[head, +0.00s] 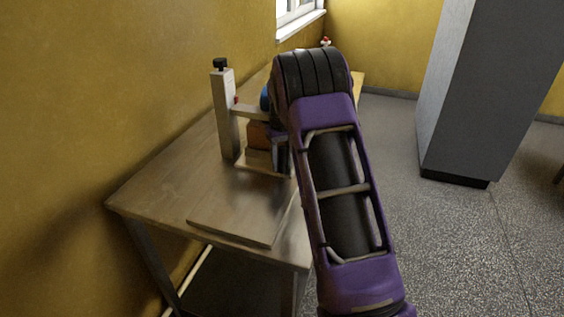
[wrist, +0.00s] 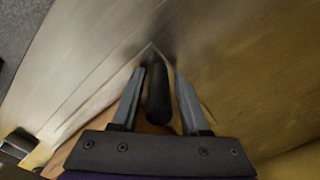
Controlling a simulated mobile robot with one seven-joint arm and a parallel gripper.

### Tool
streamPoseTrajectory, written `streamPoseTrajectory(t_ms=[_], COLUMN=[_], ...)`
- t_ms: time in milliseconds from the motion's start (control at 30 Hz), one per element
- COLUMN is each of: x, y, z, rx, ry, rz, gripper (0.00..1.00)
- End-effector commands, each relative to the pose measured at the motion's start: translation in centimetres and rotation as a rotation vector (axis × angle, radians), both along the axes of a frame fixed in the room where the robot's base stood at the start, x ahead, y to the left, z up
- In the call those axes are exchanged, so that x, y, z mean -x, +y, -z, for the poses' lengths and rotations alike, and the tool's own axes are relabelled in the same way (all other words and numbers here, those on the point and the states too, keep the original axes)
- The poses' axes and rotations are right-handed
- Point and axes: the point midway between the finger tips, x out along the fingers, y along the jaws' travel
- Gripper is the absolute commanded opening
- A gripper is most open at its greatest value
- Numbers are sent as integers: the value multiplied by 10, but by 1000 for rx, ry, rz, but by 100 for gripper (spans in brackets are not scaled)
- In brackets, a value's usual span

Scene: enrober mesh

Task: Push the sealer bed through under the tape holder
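The tape holder (head: 226,118) is an upright pale post with a black knob on top and an arm reaching right. Beside its foot, a brown block (head: 258,136) sits on a small light wooden piece (head: 260,160), which looks like the sealer bed; my arm hides its right side. My gripper is hidden behind my arm in the head view. In the wrist view my gripper (wrist: 161,72) has its fingers apart on either side of a dark rounded bar (wrist: 158,95). Narrow gaps seem to show beside the bar; contact at the tips is unclear.
A flat board (head: 240,212) lies on the near part of the wooden table (head: 160,190), clear on top. A yellow wall runs along the table's left. A tall grey cabinet (head: 475,90) stands on the right, with open floor between.

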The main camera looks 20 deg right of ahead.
Motion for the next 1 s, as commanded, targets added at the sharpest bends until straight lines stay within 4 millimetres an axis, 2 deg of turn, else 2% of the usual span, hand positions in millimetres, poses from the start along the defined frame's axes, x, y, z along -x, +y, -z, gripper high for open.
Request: streamPoseTrajectory(t_ms=[333,467,567,1000], x=[1,0,0,0], y=[0,0,0,-1], z=[1,-9,-25,-131], rx=[1,0,0,1], ry=[4,1,0,-1], rz=[0,0,0,1], gripper=[57,57,57,57])
